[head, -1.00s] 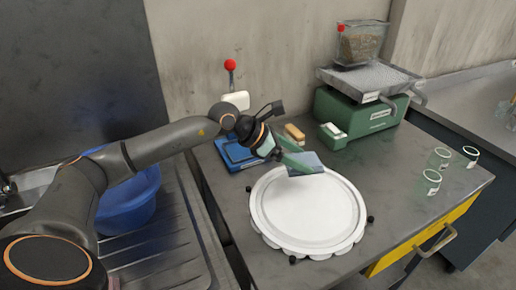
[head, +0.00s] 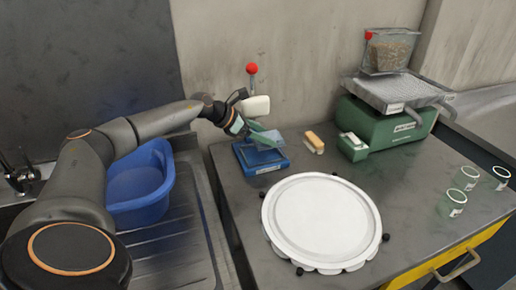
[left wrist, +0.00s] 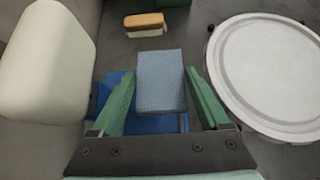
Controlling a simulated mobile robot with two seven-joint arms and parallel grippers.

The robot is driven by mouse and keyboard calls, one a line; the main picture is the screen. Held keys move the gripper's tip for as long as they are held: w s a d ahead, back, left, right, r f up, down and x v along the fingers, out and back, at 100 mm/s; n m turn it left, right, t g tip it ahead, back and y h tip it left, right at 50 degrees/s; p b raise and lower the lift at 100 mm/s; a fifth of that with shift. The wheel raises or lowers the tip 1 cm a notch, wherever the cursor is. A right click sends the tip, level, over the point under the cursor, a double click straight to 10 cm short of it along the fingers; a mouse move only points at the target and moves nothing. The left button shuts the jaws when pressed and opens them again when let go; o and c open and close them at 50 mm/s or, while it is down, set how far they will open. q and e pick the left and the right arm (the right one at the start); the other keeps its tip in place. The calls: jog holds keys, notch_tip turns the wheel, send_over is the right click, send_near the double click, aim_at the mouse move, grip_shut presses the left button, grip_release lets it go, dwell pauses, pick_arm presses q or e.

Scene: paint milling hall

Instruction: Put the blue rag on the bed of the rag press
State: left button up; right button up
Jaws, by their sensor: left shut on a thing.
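The blue rag (head: 270,142), a flat folded piece, is held between the green fingers of my left gripper (head: 262,138). It also shows between the fingers in the left wrist view (left wrist: 162,80). The rag press has a blue bed (head: 262,163), a white pressing head (head: 254,106) and a lever with a red knob (head: 252,68). The gripper and rag are over the bed, below and in front of the white head. The rag and fingers hide part of the bed; I cannot tell whether the rag touches it. My right gripper is not in view.
A round white lid or plate (head: 322,222) lies in front of the press. A wooden-backed brush (head: 314,142) and a green scale (head: 385,128) stand to the right. Several small glass jars are at the table's right. A blue basin (head: 138,185) is at left.

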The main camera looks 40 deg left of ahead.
pick_arm(q)
jog(key=shift+a+f, duration=0.9)
jog(key=shift+f, duration=0.2)
jog(key=f, duration=0.3)
jog(key=shift+a+f, duration=0.2)
jog(key=shift+f, duration=0.05)
jog(key=shift+f, duration=0.2)
jog(key=o, duration=1.2)
jog(key=shift+r, duration=0.15)
